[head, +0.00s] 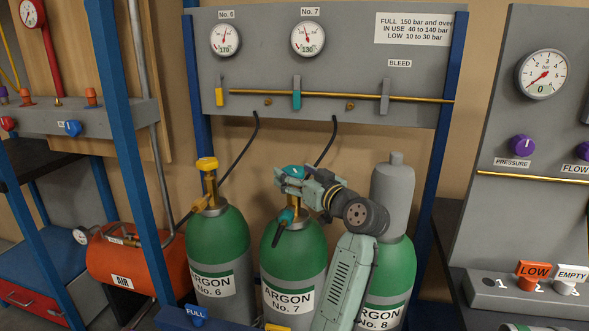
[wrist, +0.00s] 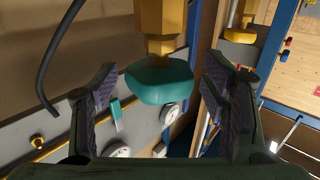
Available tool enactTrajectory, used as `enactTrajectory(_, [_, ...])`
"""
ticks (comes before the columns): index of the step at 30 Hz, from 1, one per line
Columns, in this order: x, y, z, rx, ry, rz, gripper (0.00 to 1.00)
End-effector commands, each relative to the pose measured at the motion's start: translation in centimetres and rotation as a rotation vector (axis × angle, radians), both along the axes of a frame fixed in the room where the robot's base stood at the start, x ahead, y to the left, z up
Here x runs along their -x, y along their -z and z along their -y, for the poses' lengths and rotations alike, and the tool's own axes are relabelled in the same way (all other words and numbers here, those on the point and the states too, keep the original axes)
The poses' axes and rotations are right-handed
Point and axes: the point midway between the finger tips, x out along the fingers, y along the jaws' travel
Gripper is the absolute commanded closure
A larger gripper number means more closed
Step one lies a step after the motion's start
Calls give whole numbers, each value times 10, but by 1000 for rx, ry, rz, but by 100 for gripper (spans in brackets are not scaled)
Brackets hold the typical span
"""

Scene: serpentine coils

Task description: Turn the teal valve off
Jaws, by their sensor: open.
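The teal valve knob (head: 292,170) sits on top of the green cylinder labelled ARGON No. 7 (head: 288,253). In the wrist view the teal knob (wrist: 158,84) appears inverted on its brass stem, between the two fingers. My gripper (head: 285,182) is open at the knob, reaching in from the right; it also shows in the wrist view (wrist: 160,98). Gaps show between the knob and both finger pads. Part of the brass valve body is hidden behind my gripper in the head view. A teal lever (head: 297,93) is on the panel pipe above.
The ARGON No. 6 cylinder (head: 217,250) with a yellow knob (head: 207,163) stands at left. The capped ARGON No. 8 cylinder (head: 398,265) stands at right, partly behind my arm. Gauge No. 7 (head: 308,39) reads about 130. Black hoses hang from the panel (head: 260,70).

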Motion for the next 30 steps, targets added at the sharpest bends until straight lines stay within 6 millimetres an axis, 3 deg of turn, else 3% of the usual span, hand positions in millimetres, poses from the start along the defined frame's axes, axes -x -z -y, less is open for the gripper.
enactTrajectory(11, [-6, 0, -4, 0, 0, 0, 32])
enactTrajectory(30, [-5, 0, -3, 0, 0, 0, 75])
